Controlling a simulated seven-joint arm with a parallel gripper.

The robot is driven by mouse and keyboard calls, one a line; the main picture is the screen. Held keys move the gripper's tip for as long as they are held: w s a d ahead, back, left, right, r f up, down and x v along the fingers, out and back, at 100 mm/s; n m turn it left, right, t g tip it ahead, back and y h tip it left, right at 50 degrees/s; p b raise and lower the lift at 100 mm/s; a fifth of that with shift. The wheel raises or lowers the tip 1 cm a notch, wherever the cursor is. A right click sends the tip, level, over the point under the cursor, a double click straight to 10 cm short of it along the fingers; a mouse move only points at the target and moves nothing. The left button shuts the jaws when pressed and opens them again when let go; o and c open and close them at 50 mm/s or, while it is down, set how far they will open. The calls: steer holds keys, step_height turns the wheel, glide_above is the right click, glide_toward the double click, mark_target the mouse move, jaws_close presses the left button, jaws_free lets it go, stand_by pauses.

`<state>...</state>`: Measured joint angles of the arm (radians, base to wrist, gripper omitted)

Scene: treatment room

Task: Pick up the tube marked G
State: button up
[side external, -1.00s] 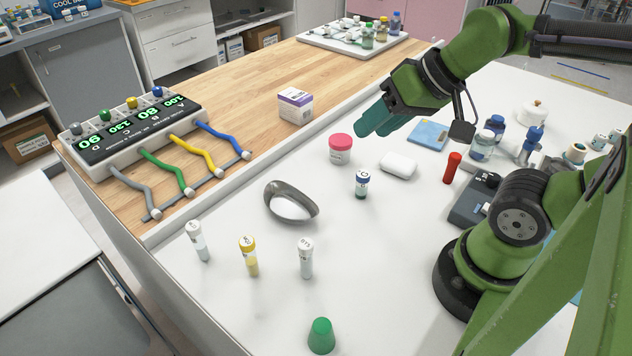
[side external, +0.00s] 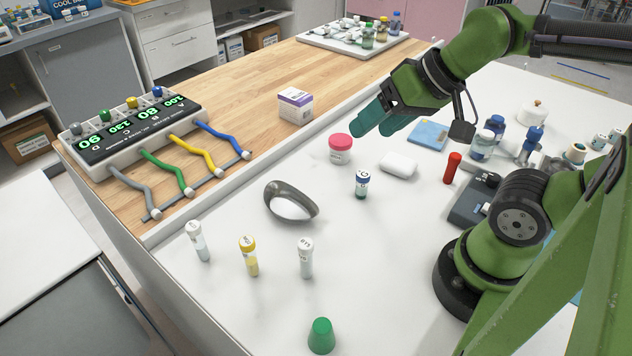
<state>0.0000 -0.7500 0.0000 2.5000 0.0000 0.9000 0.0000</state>
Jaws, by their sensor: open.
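Several small tubes stand upright on the white table. A white-capped tube (side external: 199,242), a yellow-capped tube (side external: 250,258) and another white-capped tube (side external: 306,259) stand at the front left. A short blue-banded tube (side external: 362,186) with a white cap stands near the middle; its cap mark looks like a C or G, but I cannot tell which. The marks on the other caps are too small to read surely. My gripper (side external: 378,124) has teal fingers, is open and empty, and hangs above the table, up and right of the blue-banded tube, apart from every tube.
A pink-lidded jar (side external: 340,150) stands just below and left of my fingers. A white soap-like block (side external: 398,165), a red cylinder (side external: 452,168), a grey scoop-shaped dish (side external: 291,204) and a green cone (side external: 321,336) stand around. Bottles crowd the right. Clear table lies between the dish and my base.

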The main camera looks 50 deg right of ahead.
steer(key=g+h, duration=0.2)
steer(key=g, duration=0.5)
glide_above(362, 184)
steer(key=w+d, duration=0.1)
step_height(362, 184, down, 8)
steer(key=shift+n, duration=0.4)
step_height(362, 184, down, 10)
steer(key=shift+d+f, duration=0.15)
steer(key=shift+f, duration=0.05)
steer(key=f, duration=0.5)
steer(key=shift+s+f, duration=0.1)
steer(key=shift+s, duration=0.1)
steer(key=c, duration=1.1)
